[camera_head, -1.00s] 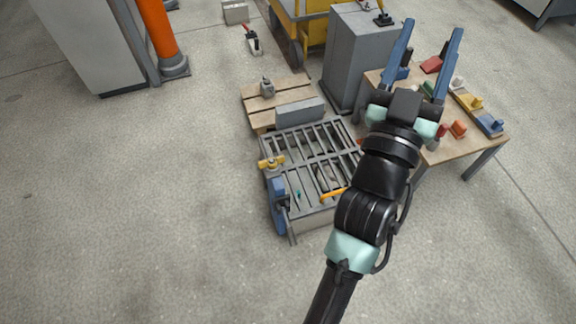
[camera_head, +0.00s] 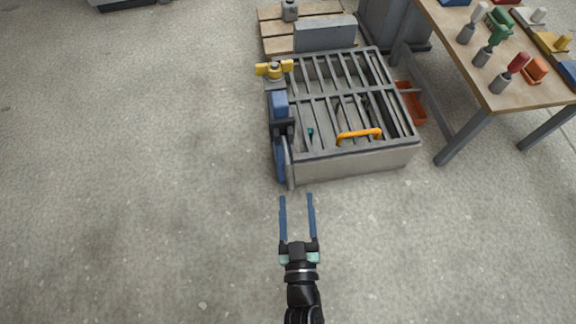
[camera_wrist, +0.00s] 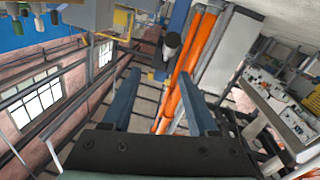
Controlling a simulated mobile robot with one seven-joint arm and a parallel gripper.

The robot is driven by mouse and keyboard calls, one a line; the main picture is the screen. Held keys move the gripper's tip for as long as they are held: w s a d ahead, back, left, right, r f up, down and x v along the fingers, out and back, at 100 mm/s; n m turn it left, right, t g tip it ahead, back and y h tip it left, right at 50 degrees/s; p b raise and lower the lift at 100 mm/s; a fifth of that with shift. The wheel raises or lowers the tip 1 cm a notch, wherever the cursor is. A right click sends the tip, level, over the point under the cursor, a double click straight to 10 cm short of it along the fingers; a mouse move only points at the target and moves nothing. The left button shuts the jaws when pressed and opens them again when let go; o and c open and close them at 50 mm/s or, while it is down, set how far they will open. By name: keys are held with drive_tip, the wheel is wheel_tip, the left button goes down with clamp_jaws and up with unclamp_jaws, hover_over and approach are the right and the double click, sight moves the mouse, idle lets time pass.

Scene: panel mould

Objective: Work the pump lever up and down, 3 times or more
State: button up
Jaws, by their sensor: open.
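The pump (camera_head: 280,103) is a blue body mounted on the left side of a grey grated box. Its lever looks like the grey bar (camera_head: 287,162) that slopes down along the box's left front corner, beside a blue part. My gripper (camera_head: 297,198) is open and empty in the head view, just in front of the lever's lower end and apart from it.
The grated box (camera_head: 365,160) carries a yellow valve handle (camera_head: 274,69) and an orange handle (camera_head: 358,134). A wooden table (camera_head: 500,95) with several tools stands at the right, with a red tray (camera_head: 411,104) beneath. The floor to the left is clear.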

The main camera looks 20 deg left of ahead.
sight(288, 163)
drive_tip(key=shift+y, duration=0.3)
drive_tip(key=w+a+b, duration=0.2)
drive_tip(key=w, duration=0.1)
drive_tip(key=w+a+f+b, duration=0.1)
drive_tip(key=w+a+b, duration=0.1)
drive_tip(key=w, duration=0.1)
drive_tip(key=w+a+f+b, duration=0.1)
drive_tip(key=w+a, duration=0.1)
drive_tip(key=w, duration=0.1)
drive_tip(key=shift+f+b, duration=0.1)
drive_tip(key=shift+b, duration=0.3)
drive_tip(key=shift+w+a, duration=0.3)
drive_tip(key=shift+w, duration=0.25)
clamp_jaws()
idle(0.4)
